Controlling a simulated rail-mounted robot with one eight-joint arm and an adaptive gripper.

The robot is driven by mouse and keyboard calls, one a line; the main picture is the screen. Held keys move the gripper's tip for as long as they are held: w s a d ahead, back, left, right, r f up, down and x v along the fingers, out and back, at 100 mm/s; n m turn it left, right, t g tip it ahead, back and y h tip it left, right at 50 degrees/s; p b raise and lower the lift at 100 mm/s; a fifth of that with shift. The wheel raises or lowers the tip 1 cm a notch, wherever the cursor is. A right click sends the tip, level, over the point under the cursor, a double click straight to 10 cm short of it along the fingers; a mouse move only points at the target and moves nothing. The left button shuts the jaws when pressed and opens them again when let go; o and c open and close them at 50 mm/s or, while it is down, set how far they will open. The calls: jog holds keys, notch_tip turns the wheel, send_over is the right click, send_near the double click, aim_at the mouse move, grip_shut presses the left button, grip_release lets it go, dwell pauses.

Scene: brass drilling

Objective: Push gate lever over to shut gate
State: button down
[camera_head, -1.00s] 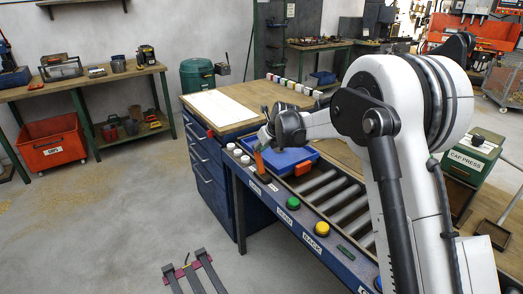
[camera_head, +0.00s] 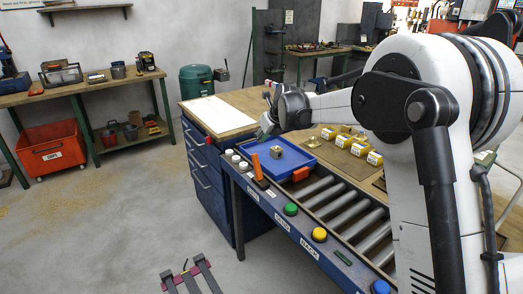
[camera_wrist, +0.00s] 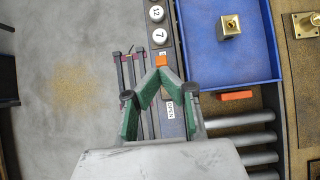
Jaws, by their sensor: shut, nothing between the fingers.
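The orange gate lever (camera_head: 259,168) stands on the blue front rail of the roller conveyor, leaning slightly left in the head view. In the wrist view its orange top (camera_wrist: 161,60) shows just beyond my fingertips. An orange bar, apparently the gate (camera_head: 300,173), lies at the edge of the blue tray, where the rollers begin; it also shows in the wrist view (camera_wrist: 236,96). My gripper (camera_wrist: 160,74) is shut and empty, its green-padded fingers meeting at the tips. In the head view my gripper (camera_head: 267,125) is above and behind the lever. I cannot tell whether it touches the lever.
A blue tray (camera_head: 249,157) holds a brass block (camera_head: 276,152). White numbered knobs (camera_head: 236,160) line the rail left of the lever. Green (camera_head: 290,209) and yellow (camera_head: 319,234) buttons sit to its right. Yellow boxes (camera_head: 374,158) and brass parts lie behind the rollers.

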jog(key=shift+w+a+r, duration=0.1)
jog(key=shift+r, duration=0.7)
jog(key=shift+w+a+r, duration=0.1)
jog(key=shift+r, duration=0.65)
jog(key=s+d+r+n+h, duration=0.1)
jog(key=s+d+r+n, duration=0.25)
jog(key=s+d, duration=0.35)
jog(key=s+d+r+n+t, duration=0.1)
jog(key=s+d+r+n, duration=0.3)
jog(key=s, duration=0.5)
jog(key=s+d+r+n+h, duration=0.1)
jog(key=s+d+r+n, duration=0.1)
jog(key=s+d+n, duration=0.5)
jog(key=s+d+f+n+h, duration=0.1)
jog(key=s+d+f+n, duration=0.2)
jog(key=s, duration=0.6)
jog(key=s+d+f+n, duration=0.3)
jog(key=s+n, duration=0.3)
jog(key=s, duration=0.3)
jog(key=s+d+f+n+h, duration=0.1)
jog(key=s+d+f+n, duration=0.2)
jog(key=s, duration=0.6)
jog(key=shift+d+f+n+t+h, duration=0.2)
jog(key=shift+n+t+h, duration=0.1)
jog(key=shift+n, duration=0.55)
